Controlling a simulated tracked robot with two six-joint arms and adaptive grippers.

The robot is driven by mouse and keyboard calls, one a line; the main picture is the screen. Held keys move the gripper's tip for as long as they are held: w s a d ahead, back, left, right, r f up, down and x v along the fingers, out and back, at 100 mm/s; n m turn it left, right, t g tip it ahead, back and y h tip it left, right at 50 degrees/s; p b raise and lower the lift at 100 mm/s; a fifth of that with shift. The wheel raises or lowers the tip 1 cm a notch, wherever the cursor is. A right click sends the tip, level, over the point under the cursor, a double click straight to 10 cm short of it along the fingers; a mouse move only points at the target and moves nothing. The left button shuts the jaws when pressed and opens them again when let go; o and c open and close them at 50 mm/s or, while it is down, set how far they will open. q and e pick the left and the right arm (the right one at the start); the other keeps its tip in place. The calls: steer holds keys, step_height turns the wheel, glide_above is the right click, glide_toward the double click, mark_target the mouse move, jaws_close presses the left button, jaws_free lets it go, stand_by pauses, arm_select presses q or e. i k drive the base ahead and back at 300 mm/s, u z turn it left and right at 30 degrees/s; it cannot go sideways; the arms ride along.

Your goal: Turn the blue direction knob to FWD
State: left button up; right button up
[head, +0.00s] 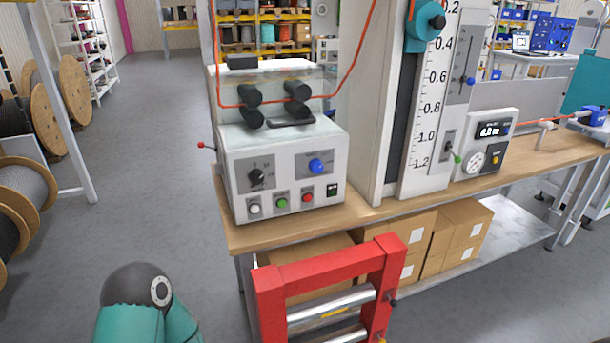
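The blue direction knob (317,166) is on the right of the front panel of a white machine (240,165) on the wooden bench. Its surrounding markings are too small to read, so its setting cannot be told. A black knob (257,177) is on the left of the same panel. White, green and red buttons and a small dark switch (332,190) run along the panel's lower edge. Neither gripper is in view. Only a teal and dark grey arm link of mine shows at the bottom left, well apart from the panel.
A red frame with metal rollers (330,312) stands in front of the bench. A tall scale column (425,110) rises right of the machine. A red-tipped lever (201,145) sticks out left. Cardboard boxes (462,235) sit under the bench. Open floor lies left, beside cable reels (75,88).

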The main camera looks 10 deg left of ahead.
mark_target(315, 166)
steer(key=z, duration=0.15)
steer(key=i, duration=0.9)
steer(key=u, duration=0.1)
